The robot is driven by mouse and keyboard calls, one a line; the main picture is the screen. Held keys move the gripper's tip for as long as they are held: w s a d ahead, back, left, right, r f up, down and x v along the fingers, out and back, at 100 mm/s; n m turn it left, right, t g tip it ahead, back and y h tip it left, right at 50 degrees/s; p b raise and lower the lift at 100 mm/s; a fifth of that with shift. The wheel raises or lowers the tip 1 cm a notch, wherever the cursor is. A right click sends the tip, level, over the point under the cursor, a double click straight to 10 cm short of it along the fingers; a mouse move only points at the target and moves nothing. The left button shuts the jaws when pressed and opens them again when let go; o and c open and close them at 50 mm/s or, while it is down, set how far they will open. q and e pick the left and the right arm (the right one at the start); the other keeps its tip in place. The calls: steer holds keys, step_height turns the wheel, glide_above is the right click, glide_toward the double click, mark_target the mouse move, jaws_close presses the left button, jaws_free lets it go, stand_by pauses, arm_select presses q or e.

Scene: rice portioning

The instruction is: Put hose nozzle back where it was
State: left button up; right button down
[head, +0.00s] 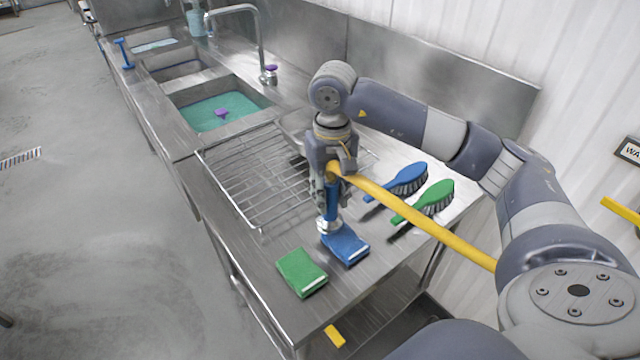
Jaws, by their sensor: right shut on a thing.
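The hose nozzle (330,203) is blue with a metal tip and points down. A yellow hose (420,220) runs from its top to the right, across my right arm's front. My right gripper (329,185) is shut on the nozzle from above. The nozzle tip is close to a blue sponge (346,246) on the steel counter; I cannot tell whether they touch. Part of the nozzle is hidden by the gripper fingers. My left gripper is not in view.
A green sponge (301,272) lies left of the blue one. A blue brush (402,182) and a green brush (430,201) lie to the right. A wire rack (258,178) sits left of the gripper. Sinks and a tall faucet (262,45) are farther back.

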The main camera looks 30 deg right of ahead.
arm_select(q)
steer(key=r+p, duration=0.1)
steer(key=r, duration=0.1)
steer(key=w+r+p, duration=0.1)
steer(key=p, duration=0.1)
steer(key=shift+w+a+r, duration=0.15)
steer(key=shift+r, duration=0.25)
arm_select(e)
steer(key=w+f, duration=0.4)
steer(key=shift+w+d, duration=0.3)
steer(key=shift+d, duration=0.05)
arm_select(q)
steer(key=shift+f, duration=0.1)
arm_select(e)
steer(key=shift+f, duration=0.15)
steer(key=c, duration=1.2)
jaws_free()
steer(key=shift+c, duration=0.2)
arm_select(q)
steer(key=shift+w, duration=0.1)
